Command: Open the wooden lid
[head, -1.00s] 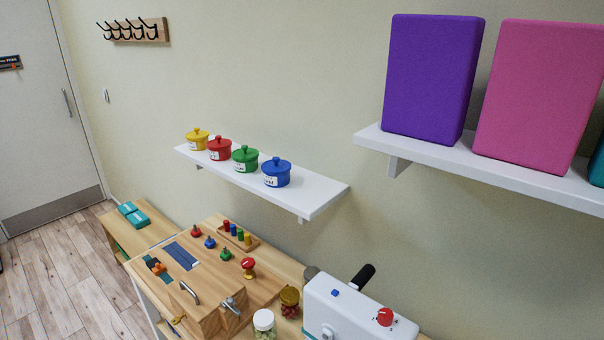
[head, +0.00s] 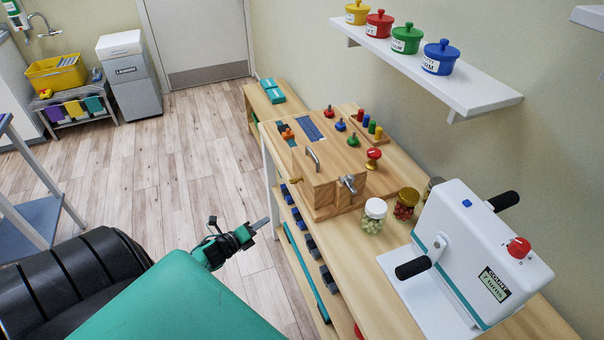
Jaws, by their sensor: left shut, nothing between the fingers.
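A wooden box (head: 322,195) stands at the near end of a wooden activity board on the bench. A metal bar handle (head: 313,157) is on it, and a metal fitting (head: 348,183) sits on its side facing me. I cannot make out a lid seam; the top looks flat and closed. My left gripper (head: 262,223) is shut and empty, over the floor to the left of the bench and apart from the box. My right gripper is out of view.
Jars of green (head: 373,216) and red (head: 406,203) pieces stand right of the box, near a white crank machine (head: 468,250). Knobs and pegs (head: 370,125) sit behind it. A wall shelf (head: 450,85) holds coloured pots.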

